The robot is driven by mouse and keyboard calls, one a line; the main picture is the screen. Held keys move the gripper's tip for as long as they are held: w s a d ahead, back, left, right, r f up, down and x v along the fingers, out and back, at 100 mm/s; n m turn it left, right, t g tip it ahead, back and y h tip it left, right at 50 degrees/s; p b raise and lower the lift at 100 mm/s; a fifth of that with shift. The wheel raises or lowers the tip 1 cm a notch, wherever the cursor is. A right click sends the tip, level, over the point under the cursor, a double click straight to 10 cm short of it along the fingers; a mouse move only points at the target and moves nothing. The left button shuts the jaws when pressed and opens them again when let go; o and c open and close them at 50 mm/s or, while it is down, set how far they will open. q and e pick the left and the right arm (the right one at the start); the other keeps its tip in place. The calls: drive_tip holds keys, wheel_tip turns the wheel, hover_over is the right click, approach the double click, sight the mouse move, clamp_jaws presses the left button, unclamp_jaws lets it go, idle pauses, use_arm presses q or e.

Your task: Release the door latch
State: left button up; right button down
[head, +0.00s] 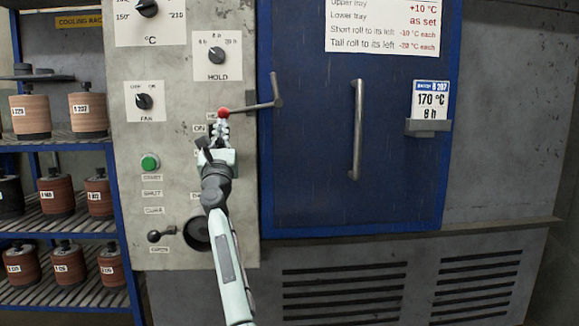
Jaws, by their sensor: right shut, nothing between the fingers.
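The gripper hides part of the panel's labels and switch area. My left gripper is out of view.
A vertical door handle (357,130) stands on the door. The control panel (180,85) has dials, a green button (150,162) and a small lever (160,236).

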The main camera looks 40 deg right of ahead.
drive_tip(key=shift+r, duration=0.25)
idle(0.3)
drive_tip(key=v, duration=1.2)
drive_tip(key=shift+f, duration=0.25)
